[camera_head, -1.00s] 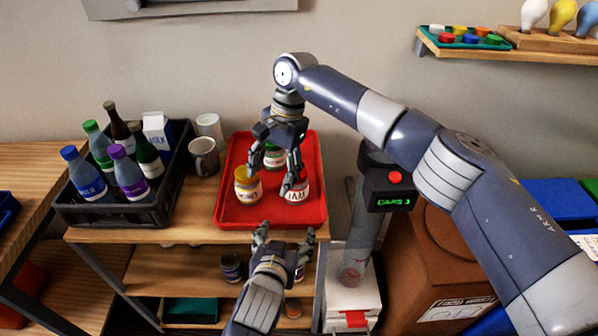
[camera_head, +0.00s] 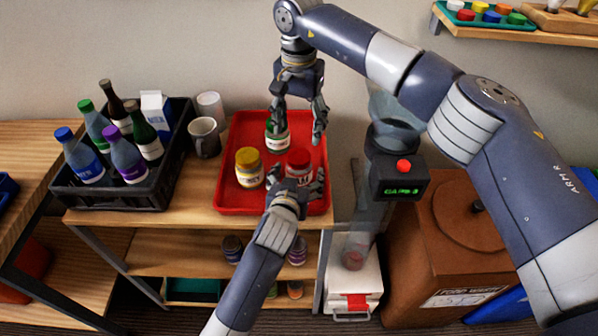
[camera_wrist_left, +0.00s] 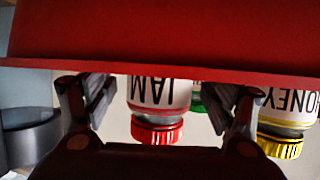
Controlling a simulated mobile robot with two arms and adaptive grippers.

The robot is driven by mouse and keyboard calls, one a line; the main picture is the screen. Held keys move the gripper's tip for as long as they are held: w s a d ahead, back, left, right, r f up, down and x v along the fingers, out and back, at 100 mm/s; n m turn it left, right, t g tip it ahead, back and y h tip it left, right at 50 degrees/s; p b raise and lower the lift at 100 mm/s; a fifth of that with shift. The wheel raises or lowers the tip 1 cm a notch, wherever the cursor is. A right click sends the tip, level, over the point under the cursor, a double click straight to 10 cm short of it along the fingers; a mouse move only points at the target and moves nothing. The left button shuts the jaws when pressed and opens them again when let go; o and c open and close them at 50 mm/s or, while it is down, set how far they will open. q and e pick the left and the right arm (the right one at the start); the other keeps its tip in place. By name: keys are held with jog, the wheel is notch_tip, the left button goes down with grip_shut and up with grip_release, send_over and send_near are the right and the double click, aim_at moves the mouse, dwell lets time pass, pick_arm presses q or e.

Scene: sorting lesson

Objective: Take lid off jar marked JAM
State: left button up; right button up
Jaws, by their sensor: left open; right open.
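The jar marked JAM (camera_wrist_left: 158,92) has a red lid (camera_wrist_left: 157,131) and shows upside down in the left wrist view, between my open left fingers. In the head view its red lid (camera_head: 299,158) is at the right of the red tray (camera_head: 228,203), and the jar stands upright with its lid on. My left gripper (camera_head: 297,182) is open at its near side; finger contact is unclear. My right gripper (camera_head: 298,122) is open and empty above the back of the tray, near a green-lidded jar (camera_head: 278,142).
A yellow-lidded HONEY jar (camera_head: 249,170) stands left of the JAM jar; it is close to one left finger in the wrist view (camera_wrist_left: 288,103). A black crate of bottles (camera_head: 120,196) and a grey mug (camera_head: 204,138) are left of the tray. The tray's front left is clear.

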pick_arm(q)
jog(key=shift+w+d+f, duration=0.1)
jog(key=shift+w+f, duration=0.1)
jog(key=shift+w, duration=0.35)
pick_arm(e)
jog(key=shift+s+r, duration=0.15)
pick_arm(q)
jog(key=shift+w, duration=0.1)
